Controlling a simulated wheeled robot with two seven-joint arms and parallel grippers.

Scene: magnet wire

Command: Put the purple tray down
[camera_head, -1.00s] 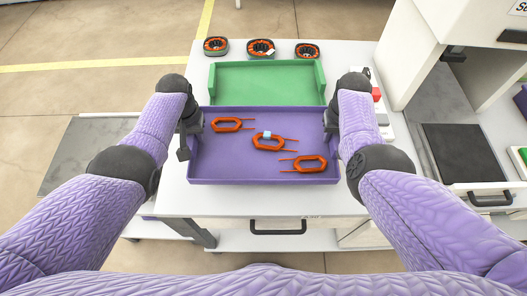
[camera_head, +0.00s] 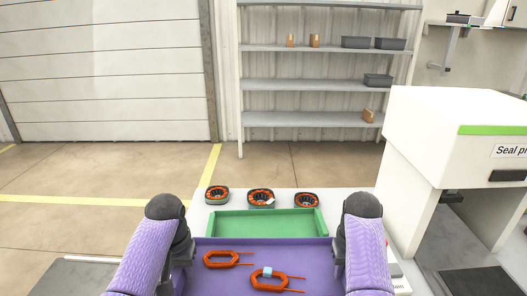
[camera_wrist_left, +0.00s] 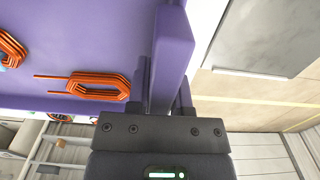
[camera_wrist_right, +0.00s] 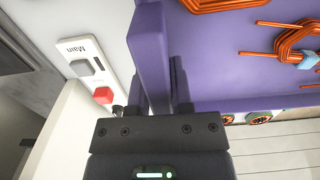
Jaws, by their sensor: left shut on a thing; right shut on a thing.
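The purple tray (camera_head: 306,262) is between my two grippers in the head view, its front edge cut off by the frame. Orange wire coils lie in it; two show in the head view, at the left (camera_head: 229,259) and the middle (camera_head: 268,281), the middle one with a light-blue piece. My left gripper (camera_wrist_left: 163,88) is shut on the tray's left wall in the left wrist view. My right gripper (camera_wrist_right: 161,88) is shut on its right wall in the right wrist view. I cannot tell whether the tray touches the table.
A green tray (camera_head: 262,223) lies just behind the purple one. Several round orange-and-black parts, one here (camera_head: 217,195), stand at the table's back. A white machine (camera_head: 450,160) is at the right; a switch box with a red button (camera_wrist_right: 103,95) is near my right gripper.

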